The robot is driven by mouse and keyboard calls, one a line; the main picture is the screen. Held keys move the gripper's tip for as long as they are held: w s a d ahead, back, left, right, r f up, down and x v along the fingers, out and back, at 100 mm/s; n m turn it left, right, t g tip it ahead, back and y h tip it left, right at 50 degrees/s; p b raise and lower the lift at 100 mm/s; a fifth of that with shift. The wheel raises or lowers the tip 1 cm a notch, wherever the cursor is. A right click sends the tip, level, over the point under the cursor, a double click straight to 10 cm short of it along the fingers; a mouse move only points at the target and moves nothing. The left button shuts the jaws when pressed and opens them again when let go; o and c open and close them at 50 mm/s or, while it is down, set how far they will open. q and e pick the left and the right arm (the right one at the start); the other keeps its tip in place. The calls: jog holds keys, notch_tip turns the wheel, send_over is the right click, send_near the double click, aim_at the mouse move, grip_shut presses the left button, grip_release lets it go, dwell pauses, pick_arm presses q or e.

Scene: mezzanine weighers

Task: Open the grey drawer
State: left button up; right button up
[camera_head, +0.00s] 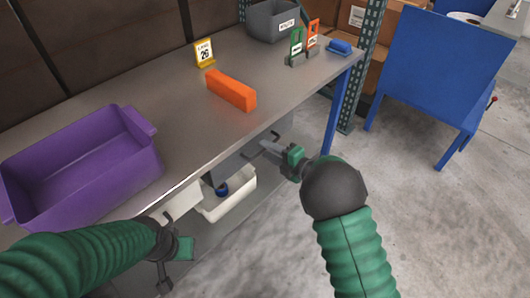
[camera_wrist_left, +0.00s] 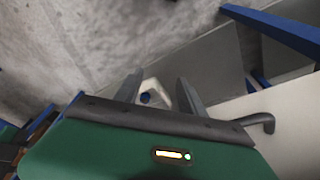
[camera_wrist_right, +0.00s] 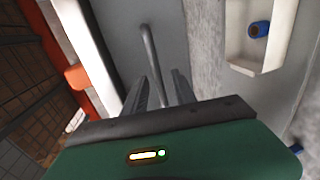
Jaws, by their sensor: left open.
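The grey drawer (camera_head: 226,168) is under the bench top, partly hidden by the bench edge. Its grey front (camera_wrist_right: 205,50) and bar handle (camera_wrist_right: 149,48) fill the middle of the right wrist view. My left gripper (camera_head: 165,262) is open and empty, below and in front of a white drawer front (camera_head: 182,203); this pale front and a dark handle (camera_wrist_left: 262,120) show at the right of the left wrist view.
A white bin (camera_head: 232,200) with a blue item (camera_head: 222,190) sits below the bench. On top are a purple crate (camera_head: 80,170), an orange block (camera_head: 231,90), a yellow sign (camera_head: 204,54) and a grey bin (camera_head: 272,22).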

jog(key=shift+x, duration=0.9)
grip_shut()
jog(key=shift+s+f, duration=0.1)
dwell(0.7)
